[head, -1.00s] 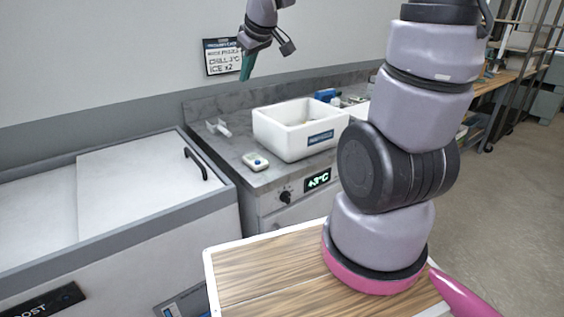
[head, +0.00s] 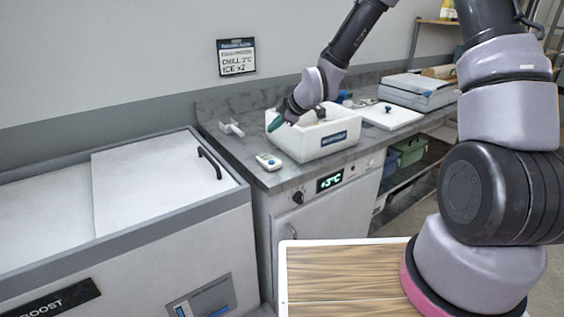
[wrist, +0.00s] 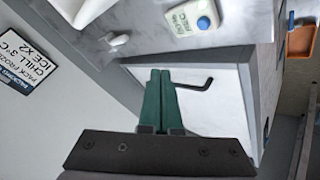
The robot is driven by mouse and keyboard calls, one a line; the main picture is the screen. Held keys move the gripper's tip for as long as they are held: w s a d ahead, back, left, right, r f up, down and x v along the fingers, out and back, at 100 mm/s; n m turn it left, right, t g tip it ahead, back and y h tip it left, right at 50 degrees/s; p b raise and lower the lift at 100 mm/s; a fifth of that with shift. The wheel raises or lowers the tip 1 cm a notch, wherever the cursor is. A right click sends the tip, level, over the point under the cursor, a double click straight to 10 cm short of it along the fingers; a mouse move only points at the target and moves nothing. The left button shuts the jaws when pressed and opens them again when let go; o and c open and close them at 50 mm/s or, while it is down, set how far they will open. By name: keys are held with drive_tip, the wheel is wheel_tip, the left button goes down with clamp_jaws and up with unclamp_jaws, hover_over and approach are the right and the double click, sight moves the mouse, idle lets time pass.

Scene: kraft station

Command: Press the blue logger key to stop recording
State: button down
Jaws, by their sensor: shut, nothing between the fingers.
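The logger (head: 268,161) is a small white device lying on the grey counter near its front left corner. It also shows at the top of the wrist view (wrist: 182,28), with its round blue key (wrist: 204,23) facing up and uncovered. In the head view the blue key (head: 271,160) is a small spot. My gripper (head: 274,124) has green fingers that are closed together and empty. It hangs above the counter, higher than the logger and apart from it. In the wrist view the fingertips (wrist: 160,71) show below the logger in the picture.
A white tub (head: 318,142) stands right of the logger, close to my gripper. A white fitting (head: 231,128) is behind it on the counter. A chest freezer (head: 150,185) with a black handle (head: 209,162) is at left. A +3°C display (head: 329,182) is on the cabinet front.

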drive_tip(key=shift+d, duration=0.1)
hover_over(275, 164)
drive_tip(key=shift+s+f, duration=0.2)
drive_tip(key=shift+f, duration=4.2)
drive_tip(key=shift+f, duration=0.15)
drive_tip(key=shift+f, duration=0.25)
drive_tip(key=shift+f, duration=0.5)
drive_tip(key=shift+r, duration=0.95)
drive_tip(key=shift+r, duration=2.5)
